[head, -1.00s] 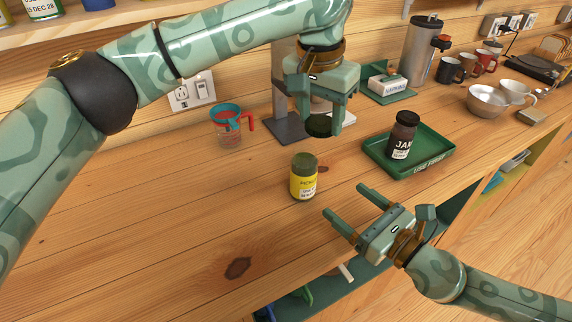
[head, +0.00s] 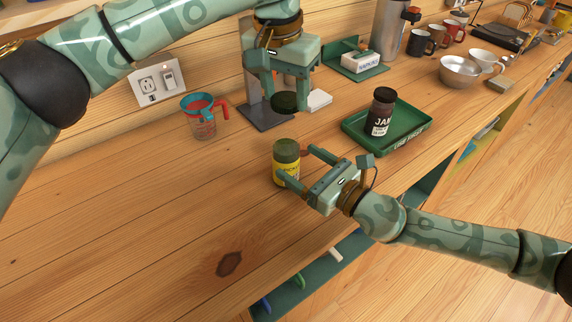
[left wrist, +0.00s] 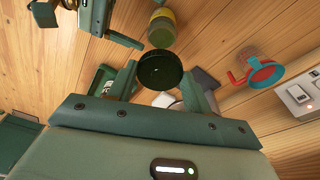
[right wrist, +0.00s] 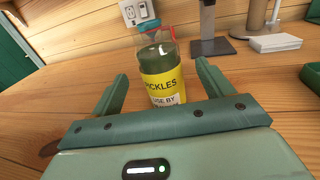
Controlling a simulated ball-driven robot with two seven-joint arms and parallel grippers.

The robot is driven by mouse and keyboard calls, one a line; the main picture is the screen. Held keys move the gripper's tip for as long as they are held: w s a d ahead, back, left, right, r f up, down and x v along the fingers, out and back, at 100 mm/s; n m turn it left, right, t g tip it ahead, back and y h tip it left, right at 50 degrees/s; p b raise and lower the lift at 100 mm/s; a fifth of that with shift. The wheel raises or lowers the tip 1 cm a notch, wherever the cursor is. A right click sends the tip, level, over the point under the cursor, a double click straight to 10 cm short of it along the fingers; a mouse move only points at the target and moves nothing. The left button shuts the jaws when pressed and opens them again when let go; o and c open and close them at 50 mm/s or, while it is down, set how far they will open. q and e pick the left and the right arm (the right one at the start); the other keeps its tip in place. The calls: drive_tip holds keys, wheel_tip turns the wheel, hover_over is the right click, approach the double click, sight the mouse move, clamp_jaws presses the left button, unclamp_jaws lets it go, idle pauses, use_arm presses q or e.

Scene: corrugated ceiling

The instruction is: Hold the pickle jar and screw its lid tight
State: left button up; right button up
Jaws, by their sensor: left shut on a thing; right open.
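The pickle jar (head: 286,165), green with a yellow label, stands upright on the wooden counter with no lid on it. Its label reads PICKLES in the right wrist view (right wrist: 163,85). My left gripper (head: 284,104) is shut on the dark green lid (left wrist: 160,69), holding it above the counter, behind the jar and apart from it. My right gripper (head: 293,168) is open, its fingers low and level, reaching toward the jar from the right. In the right wrist view the jar stands ahead, between the lines of the two open fingers.
A green tray (head: 354,140) with a dark jam jar (head: 381,111) stands to the right. A measuring cup (head: 200,118) with red handle stands at the back left. A grey stand (head: 268,118) and white block (head: 319,100) are behind the lid. The front-left counter is clear.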

drive_tip(key=x, duration=0.6)
drive_tip(key=shift+w+a, duration=0.2)
drive_tip(key=shift+w, duration=0.05)
drive_tip(key=c, duration=1.5)
use_arm(q)
hover_over(286, 136)
drive_tip(key=shift+s+a+f, duration=0.1)
drive_tip(key=shift+s+f, duration=0.05)
drive_tip(key=shift+f, duration=1.1)
drive_tip(key=shift+s+f, duration=0.1)
drive_tip(key=shift+f, duration=1.1)
use_arm(e)
drive_tip(key=shift+o, duration=0.2)
use_arm(q)
drive_tip(key=shift+f, duration=0.1)
drive_tip(key=shift+f, duration=0.8)
drive_tip(key=shift+f, duration=0.55)
